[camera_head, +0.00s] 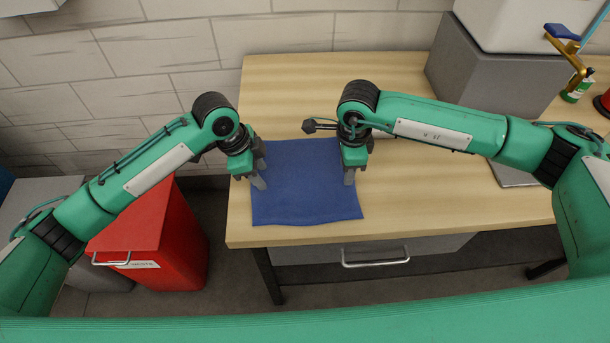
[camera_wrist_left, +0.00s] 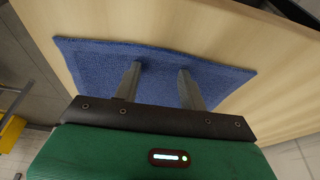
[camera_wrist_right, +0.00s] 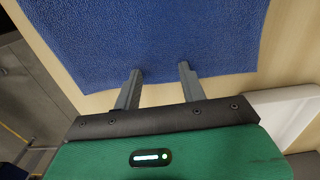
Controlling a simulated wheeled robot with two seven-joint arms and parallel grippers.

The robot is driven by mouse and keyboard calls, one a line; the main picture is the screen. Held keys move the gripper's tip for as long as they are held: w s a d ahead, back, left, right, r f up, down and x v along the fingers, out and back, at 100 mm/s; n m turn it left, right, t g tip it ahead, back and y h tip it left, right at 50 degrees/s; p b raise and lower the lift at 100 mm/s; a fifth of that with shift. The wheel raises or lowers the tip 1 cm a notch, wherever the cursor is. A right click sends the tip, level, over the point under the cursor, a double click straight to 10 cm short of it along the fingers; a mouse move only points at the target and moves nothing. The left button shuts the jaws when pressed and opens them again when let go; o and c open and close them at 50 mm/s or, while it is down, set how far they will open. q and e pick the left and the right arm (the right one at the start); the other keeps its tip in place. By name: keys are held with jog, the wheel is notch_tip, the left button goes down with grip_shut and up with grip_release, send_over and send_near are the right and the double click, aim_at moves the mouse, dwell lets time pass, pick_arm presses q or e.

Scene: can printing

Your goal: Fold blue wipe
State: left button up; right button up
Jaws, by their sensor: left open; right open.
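The blue wipe (camera_head: 305,190) lies flat and spread out on the wooden table. Its front edge is slightly wavy. My left gripper (camera_head: 258,184) is open over the wipe's left edge; in the left wrist view its fingertips (camera_wrist_left: 160,68) are over the blue cloth (camera_wrist_left: 95,58). My right gripper (camera_head: 349,178) is open over the wipe's right edge; in the right wrist view its fingertips (camera_wrist_right: 160,68) are at the cloth's border, with the cloth (camera_wrist_right: 150,30) beyond them. Nothing is between either pair of fingers. Whether the fingertips touch the cloth I cannot tell.
A red waste bin (camera_head: 150,240) stands on the floor left of the table.

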jog(key=shift+f, duration=0.15)
pick_arm(q)
grip_shut()
pick_arm(e)
grip_shut()
